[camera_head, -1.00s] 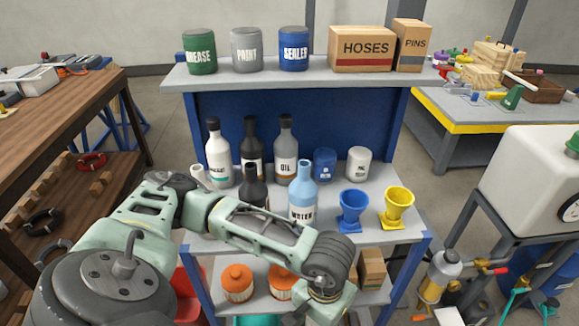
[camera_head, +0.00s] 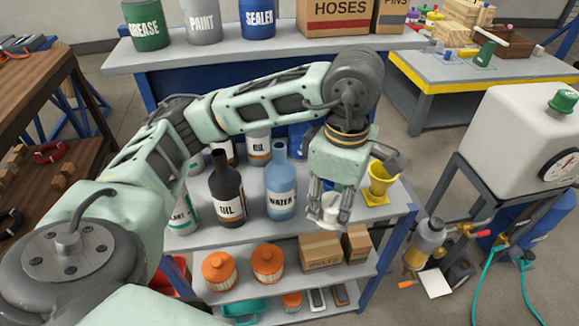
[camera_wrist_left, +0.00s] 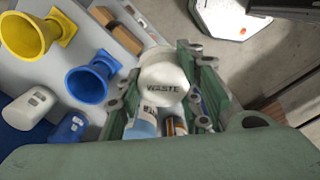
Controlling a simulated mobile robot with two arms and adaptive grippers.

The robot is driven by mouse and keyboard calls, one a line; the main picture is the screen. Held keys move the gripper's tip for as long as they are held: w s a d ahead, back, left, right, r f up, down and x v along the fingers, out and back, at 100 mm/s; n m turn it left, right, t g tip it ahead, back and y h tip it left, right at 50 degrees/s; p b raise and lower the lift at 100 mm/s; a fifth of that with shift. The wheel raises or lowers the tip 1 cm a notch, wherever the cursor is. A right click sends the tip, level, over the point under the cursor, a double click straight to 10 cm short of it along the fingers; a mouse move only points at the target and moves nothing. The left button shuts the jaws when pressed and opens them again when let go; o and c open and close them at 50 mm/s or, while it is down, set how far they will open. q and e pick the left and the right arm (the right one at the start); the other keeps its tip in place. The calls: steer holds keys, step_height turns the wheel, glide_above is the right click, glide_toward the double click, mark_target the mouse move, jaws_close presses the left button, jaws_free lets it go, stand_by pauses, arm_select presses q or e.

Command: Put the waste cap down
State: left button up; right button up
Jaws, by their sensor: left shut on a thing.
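The white waste cap (camera_wrist_left: 163,82), with "WASTE" lettered on it, sits between the fingers of my left gripper in the wrist view. In the head view my left gripper (camera_head: 331,213) points down and is shut on the cap (camera_head: 330,205), over the front right part of the rack's middle shelf. The fingers cover part of the cap there. I cannot tell from these views whether its lower side touches the shelf (camera_head: 240,236). My right gripper is not in view.
The dark oil bottle (camera_head: 227,188) and blue water bottle (camera_head: 280,182) stand left of the gripper. A yellow funnel (camera_head: 380,183) stands close on its right. A blue funnel (camera_wrist_left: 90,82) is near the cap in the wrist view. Orange-capped filters (camera_head: 219,270) sit on the shelf below.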

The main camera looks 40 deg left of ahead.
arm_select(q)
steer(key=w+a+p, duration=0.5)
steer(key=w+a, duration=0.7)
steer(key=a, duration=0.2)
steer(key=shift+s+d+f+p, duration=0.15)
steer(key=shift+f+p, duration=0.3)
steer(key=shift+f, duration=2.4)
steer(key=shift+s+f+p, duration=0.1)
steer(key=shift+f+p, duration=0.3)
steer(key=shift+f, duration=2.45)
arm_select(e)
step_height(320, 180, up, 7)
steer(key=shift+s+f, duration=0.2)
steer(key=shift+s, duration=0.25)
arm_select(q)
steer(key=shift+f, duration=0.1)
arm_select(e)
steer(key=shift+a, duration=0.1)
arm_select(q)
steer(key=shift+f+b, duration=0.2)
steer(key=shift+b, duration=0.1)
steer(key=o, duration=1)
steer(key=shift+r, duration=0.1)
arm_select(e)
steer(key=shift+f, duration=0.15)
